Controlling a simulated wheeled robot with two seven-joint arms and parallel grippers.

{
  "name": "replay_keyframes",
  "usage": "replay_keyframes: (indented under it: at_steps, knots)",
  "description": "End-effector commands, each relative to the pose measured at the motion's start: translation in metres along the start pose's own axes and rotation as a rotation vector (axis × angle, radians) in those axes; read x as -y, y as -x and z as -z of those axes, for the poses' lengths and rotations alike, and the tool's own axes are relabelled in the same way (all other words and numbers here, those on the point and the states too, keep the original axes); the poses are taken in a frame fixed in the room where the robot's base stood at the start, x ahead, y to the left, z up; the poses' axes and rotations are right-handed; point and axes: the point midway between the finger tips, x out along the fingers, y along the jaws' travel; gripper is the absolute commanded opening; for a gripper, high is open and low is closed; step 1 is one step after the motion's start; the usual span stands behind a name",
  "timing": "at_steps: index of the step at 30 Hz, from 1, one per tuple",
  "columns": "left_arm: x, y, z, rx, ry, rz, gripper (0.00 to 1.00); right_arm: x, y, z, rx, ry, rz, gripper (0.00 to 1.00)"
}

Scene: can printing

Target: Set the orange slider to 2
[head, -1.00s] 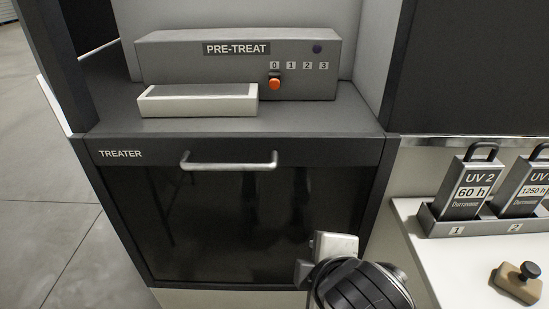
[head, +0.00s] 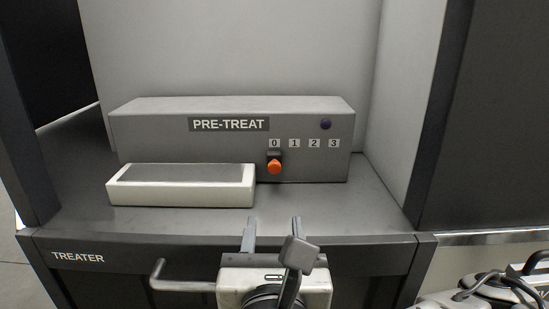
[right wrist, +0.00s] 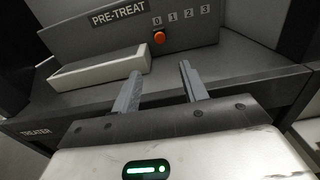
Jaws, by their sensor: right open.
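The orange slider (head: 274,167) is a small knob on the front of the grey PRE-TREAT box (head: 220,140). It sits under the label 0; the labels 1, 2 and 3 run to its right. The knob also shows in the right wrist view (right wrist: 159,38). My right gripper (head: 272,220) is open and empty, in front of and below the slider. In the right wrist view its two fingers (right wrist: 160,78) point toward the box, with the knob beyond the gap between them. They do not touch it. My left gripper is not in view.
A white tray-like block (head: 182,197) with a dark top stands left of the slider, in front of the box. A dark round button (head: 325,124) sits at the box's upper right. The TREATER door handle (head: 180,284) is below the shelf edge. Side walls bound the shelf.

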Motion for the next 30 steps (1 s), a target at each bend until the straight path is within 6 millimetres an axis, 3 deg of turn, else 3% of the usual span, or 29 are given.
replay_keyframes:
  at_steps: [8, 12, 14, 24, 30]
  knots:
    - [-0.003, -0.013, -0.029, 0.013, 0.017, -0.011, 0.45, 0.0, -0.016, 0.007, 0.012, 0.007, 0.001, 0.44]
    - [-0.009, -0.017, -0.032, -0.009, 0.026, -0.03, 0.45, 0.001, -0.028, 0.007, 0.012, 0.005, 0.003, 0.44]
    - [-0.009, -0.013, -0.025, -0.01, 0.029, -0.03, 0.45, 0.001, -0.043, 0.001, 0.004, 0.006, 0.008, 0.44]
    - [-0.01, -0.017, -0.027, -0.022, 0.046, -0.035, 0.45, 0.001, -0.117, 0.001, 0.004, 0.004, 0.006, 0.44]
    - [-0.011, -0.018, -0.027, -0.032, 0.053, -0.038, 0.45, 0.001, -0.147, 0.0, 0.004, 0.003, 0.004, 0.44]
